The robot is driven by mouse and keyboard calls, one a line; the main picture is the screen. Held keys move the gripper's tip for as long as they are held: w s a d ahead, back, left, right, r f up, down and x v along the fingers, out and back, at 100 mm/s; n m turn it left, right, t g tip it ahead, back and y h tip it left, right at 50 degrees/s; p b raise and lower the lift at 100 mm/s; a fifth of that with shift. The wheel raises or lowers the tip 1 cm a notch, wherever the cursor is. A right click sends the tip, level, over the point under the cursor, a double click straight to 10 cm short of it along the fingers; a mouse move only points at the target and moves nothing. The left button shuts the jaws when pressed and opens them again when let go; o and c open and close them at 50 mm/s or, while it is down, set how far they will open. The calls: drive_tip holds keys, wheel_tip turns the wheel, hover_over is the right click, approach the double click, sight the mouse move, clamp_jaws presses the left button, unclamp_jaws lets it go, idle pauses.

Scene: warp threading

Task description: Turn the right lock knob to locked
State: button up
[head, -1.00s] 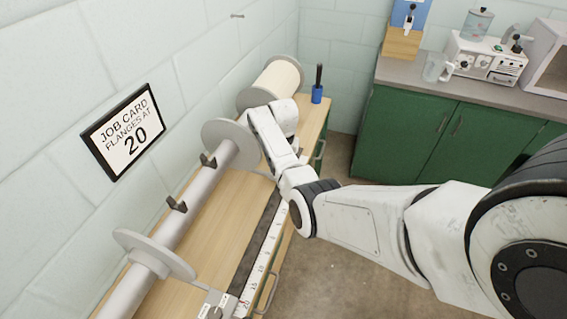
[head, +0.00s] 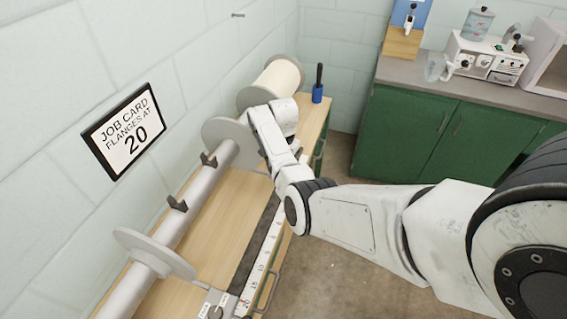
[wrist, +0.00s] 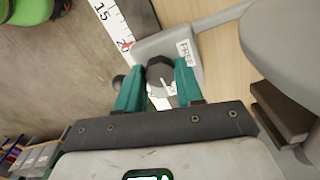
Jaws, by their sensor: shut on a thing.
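In the wrist view, my gripper (wrist: 158,88) has its two teal fingers closed on the sides of a dark lock knob (wrist: 159,69). The knob sits on a light grey block (wrist: 150,47) beside the ruler. A label reading "FREE" (wrist: 185,51) is on the block near the knob. A second white label between the fingers is partly hidden, and I cannot read it. In the head view, my arm covers this knob and my fingertips. The right flange (head: 222,130) is a grey disc on the beam, close beside my wrist.
The left flange (head: 154,253) and a block with labels (head: 213,302) stand at the near end of the bench. A ruler (head: 262,255) runs along the bench edge. A job card (head: 124,131) reads "FLANGES AT 20". Green cabinets (head: 425,135) stand right, past open floor.

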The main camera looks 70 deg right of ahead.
drive_tip(key=shift+w+r, duration=0.1)
drive_tip(key=o, duration=1)
drive_tip(key=shift+o, duration=0.2)
wheel_tip(320, 180, up, 11)
drive_tip(key=b, duration=0.1)
drive_tip(key=shift+f, duration=0.2)
